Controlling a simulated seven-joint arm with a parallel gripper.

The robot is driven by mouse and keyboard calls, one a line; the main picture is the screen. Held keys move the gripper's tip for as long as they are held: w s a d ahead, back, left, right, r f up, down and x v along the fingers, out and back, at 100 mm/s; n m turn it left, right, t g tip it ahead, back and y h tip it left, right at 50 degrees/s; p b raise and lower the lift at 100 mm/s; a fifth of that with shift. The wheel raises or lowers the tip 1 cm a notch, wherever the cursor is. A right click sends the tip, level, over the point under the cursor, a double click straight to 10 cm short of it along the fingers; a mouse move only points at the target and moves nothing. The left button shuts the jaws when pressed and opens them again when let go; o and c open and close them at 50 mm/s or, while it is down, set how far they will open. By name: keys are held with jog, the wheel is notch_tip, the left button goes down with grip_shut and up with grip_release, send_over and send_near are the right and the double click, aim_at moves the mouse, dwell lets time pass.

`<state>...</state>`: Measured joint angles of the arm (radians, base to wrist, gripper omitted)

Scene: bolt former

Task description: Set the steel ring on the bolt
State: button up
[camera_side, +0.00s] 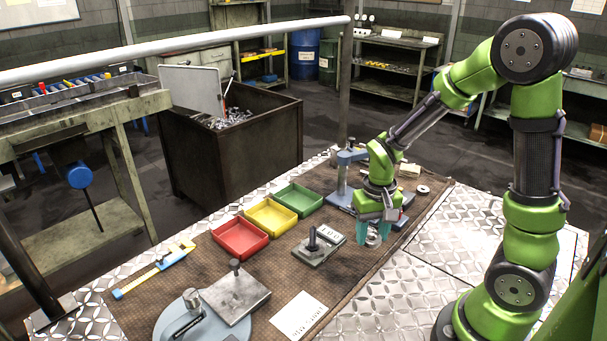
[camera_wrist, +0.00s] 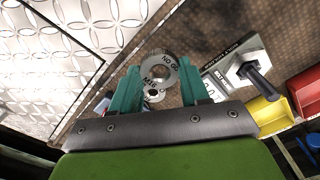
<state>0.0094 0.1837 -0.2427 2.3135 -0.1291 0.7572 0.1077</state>
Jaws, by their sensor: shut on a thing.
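The steel ring (camera_wrist: 164,66), marked "NO GO" and "M16", sits between the teal fingers of my gripper (camera_wrist: 157,84) in the wrist view. In the side view my gripper (camera_side: 371,230) is shut on the ring (camera_side: 374,239), which is partly hidden by the fingers. The ring is held above the brown mat, right of the bolt and apart from it. The dark bolt (camera_side: 312,240) stands upright on a small metal plate. The bolt also shows right of my gripper in the wrist view (camera_wrist: 258,80).
Red (camera_side: 240,238), yellow (camera_side: 271,216) and green (camera_side: 298,199) trays stand behind the bolt. A blue-based stand (camera_side: 343,190) is behind my gripper. Another steel ring (camera_side: 422,189) lies at the mat's back right. A caliper (camera_side: 155,268) and a metal plate with a knob (camera_side: 236,293) are left.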

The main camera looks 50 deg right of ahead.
aim_at(313, 227)
jog(key=w+a+r, duration=0.2)
jog(key=w, duration=0.1)
jog(key=w+a+r, duration=0.3)
jog(key=w, duration=0.1)
jog(key=w+a+r, duration=0.2)
jog(key=w+r, duration=0.1)
jog(key=w, duration=0.1)
jog(key=shift+a, duration=0.4)
jog(key=shift+s+f, duration=0.1)
jog(key=shift+f, duration=1.75)
jog(key=shift+f, duration=0.5)
jog(key=o, duration=1.2)
jog(key=shift+o, duration=0.2)
